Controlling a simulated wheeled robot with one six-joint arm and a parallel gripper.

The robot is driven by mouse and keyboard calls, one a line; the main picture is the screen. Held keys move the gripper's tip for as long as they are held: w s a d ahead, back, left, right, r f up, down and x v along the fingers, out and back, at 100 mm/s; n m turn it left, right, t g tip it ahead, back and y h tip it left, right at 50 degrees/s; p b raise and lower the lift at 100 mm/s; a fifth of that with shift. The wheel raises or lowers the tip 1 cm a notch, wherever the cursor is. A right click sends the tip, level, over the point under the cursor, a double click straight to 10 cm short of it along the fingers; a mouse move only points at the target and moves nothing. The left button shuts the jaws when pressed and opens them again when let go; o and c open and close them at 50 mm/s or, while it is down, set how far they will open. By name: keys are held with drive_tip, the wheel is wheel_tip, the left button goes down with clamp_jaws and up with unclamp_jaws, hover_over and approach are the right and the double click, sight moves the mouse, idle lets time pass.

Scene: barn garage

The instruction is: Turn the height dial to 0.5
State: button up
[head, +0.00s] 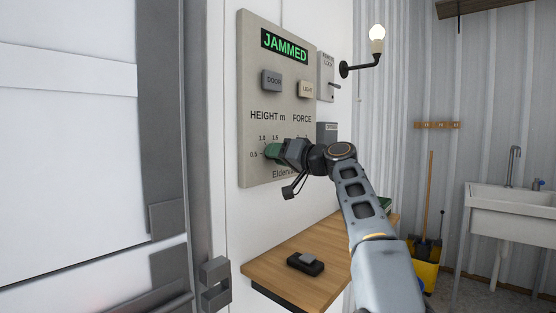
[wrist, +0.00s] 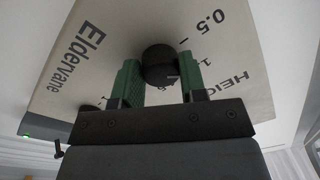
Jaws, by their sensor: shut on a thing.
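The control panel (head: 258,95) hangs on the white wall, with a green "JAMMED" display (head: 284,46). Its height dial is hidden by my gripper in the head view; the 0.5, 1.0 and 1.5 marks show above and left. In the wrist view the height dial (wrist: 158,60) is a black round knob. My gripper (head: 274,152) is at the panel's lower left, its green fingers shut on either side of the knob. A small pale mark shows on the knob's side, away from the 0.5 tick; its exact reading I cannot tell.
Door (head: 271,80) and light (head: 306,89) buttons sit above the dials. My arm hides much of the FORCE area. A wooden shelf (head: 290,262) below holds a small dark device (head: 305,264). A wall lamp (head: 376,38) and a sink (head: 510,215) stand right.

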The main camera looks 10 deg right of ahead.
drive_tip(key=shift+w+n+b, duration=0.1)
drive_tip(key=shift+n+b, duration=0.3)
drive_tip(key=shift+n, duration=3.8)
drive_tip(key=o, duration=0.9)
drive_tip(key=shift+d, duration=0.1)
drive_tip(key=b+v, duration=0.1)
drive_tip(key=v, duration=0.6)
drive_tip(key=b+v, duration=0.2)
drive_tip(key=v, duration=0.5)
drive_tip(key=shift+w+r, duration=0.1)
drive_tip(key=shift+r, duration=0.15)
